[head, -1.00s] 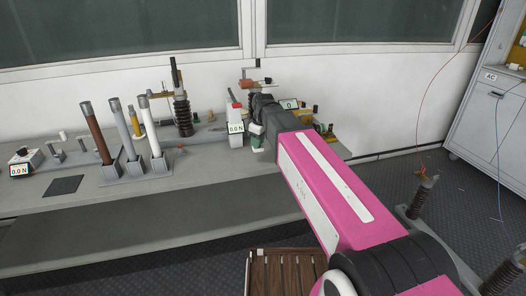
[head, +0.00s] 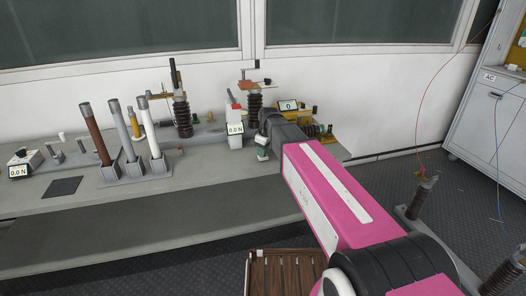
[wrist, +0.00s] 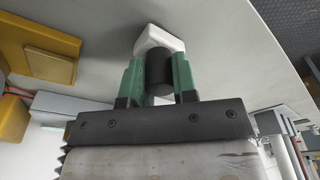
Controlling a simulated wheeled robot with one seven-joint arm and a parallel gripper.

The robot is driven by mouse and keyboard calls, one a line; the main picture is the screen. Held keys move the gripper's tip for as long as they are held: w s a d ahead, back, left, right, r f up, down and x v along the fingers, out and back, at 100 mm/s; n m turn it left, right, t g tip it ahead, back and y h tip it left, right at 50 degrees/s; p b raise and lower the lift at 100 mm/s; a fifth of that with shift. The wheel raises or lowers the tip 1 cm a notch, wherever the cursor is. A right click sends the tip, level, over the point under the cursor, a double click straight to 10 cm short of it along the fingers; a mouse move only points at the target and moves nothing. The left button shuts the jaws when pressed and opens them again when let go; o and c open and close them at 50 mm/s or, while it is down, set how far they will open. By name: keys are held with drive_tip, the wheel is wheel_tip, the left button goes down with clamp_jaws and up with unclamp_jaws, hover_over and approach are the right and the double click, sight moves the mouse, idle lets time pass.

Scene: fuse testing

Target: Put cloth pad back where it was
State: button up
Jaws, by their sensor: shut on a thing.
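My gripper (head: 262,152) is over the right part of the grey workbench (head: 205,190), near its front edge. In the wrist view its two green fingers (wrist: 159,75) are shut on a dark cylinder. A white piece sits at the far end of this cylinder, past the fingertips; together they look like the cloth pad (wrist: 158,40). The white end also shows small under the fingers in the head view (head: 262,158). I cannot tell whether it touches the bench top.
A grey box with a red top and a force display (head: 235,128) stands just left of my gripper. A display reading 0 (head: 288,105) and yellow-brown fittings stand behind. Several upright tubes (head: 120,125) and a dark flat square (head: 62,187) are at left. The bench front is clear.

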sight(266, 157)
drive_tip(key=shift+f, duration=0.15)
drive_tip(key=o, duration=0.9)
wheel_tip(266, 157, up, 11)
drive_tip(key=d, duration=0.2)
drive_tip(key=s+d+f+m, duration=0.6)
drive_tip(key=s+d+f, duration=0.2)
drive_tip(key=f, duration=0.3)
drive_tip(key=s+d+f+m+h, duration=0.1)
drive_tip(key=s+d+f+m, duration=0.5)
drive_tip(key=s+d+f, duration=0.3)
wheel_tip(266, 157, down, 2)
drive_tip(key=shift+s+f+g+h, duration=0.3)
drive_tip(key=shift+s+g, duration=0.1)
drive_tip(key=shift+s, duration=0.4)
